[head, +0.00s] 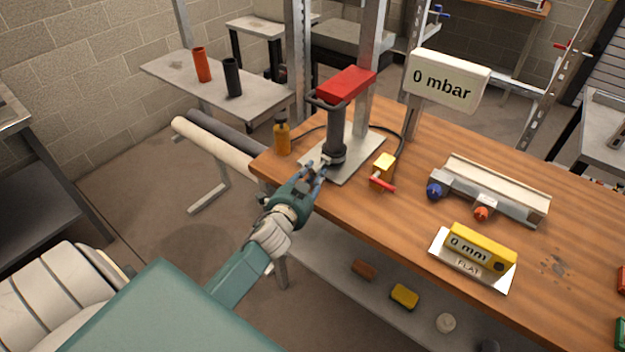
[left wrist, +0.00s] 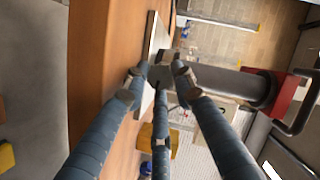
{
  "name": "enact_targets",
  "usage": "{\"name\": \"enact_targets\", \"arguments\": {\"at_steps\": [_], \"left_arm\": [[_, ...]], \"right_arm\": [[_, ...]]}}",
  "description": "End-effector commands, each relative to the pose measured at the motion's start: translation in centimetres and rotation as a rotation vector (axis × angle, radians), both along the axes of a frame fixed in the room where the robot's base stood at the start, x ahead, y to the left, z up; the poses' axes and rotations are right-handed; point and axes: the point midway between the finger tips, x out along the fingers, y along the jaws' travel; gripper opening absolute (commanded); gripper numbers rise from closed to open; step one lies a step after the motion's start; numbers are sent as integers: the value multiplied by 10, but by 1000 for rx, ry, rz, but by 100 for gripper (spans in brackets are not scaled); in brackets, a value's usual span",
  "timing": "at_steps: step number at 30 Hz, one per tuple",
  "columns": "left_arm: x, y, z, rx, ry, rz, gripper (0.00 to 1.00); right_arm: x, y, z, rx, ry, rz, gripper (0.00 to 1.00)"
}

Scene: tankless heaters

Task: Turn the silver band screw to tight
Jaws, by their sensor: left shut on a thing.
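A dark upright pipe (head: 337,125) with a red top (head: 346,84) stands on a grey plate (head: 362,160) at the wooden bench's near left corner. The silver band screw (head: 326,159) is at the pipe's foot, small and mostly hidden by my fingers. My left gripper (head: 320,165) reaches in from the lower left, its blue fingers shut on the screw. In the left wrist view the fingers (left wrist: 158,80) close in at the base of the dark pipe (left wrist: 228,86); the screw is hard to make out there. My right gripper is not in view.
A "0 mbar" sign (head: 447,80) stands behind the pipe. An amber bottle (head: 282,134) is left of it, and a yellow valve with a red handle (head: 383,170) right of it. A black hose runs behind.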

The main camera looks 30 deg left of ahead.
Motion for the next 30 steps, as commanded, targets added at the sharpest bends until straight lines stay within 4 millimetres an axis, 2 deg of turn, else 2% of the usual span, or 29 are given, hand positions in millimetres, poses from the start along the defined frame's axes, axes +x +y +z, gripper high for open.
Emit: {"name": "enact_targets", "arguments": {"at_steps": [1,3,12,30], "left_arm": [[0,2,-5,38,-5,4,0],[0,1,-5,89,-9,3,0],[0,1,-3,241,-21,3,0],[1,1,2,295,-27,4,0]], "right_arm": [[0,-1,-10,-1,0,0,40],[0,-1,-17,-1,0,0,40],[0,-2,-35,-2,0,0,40],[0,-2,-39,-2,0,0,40]]}}
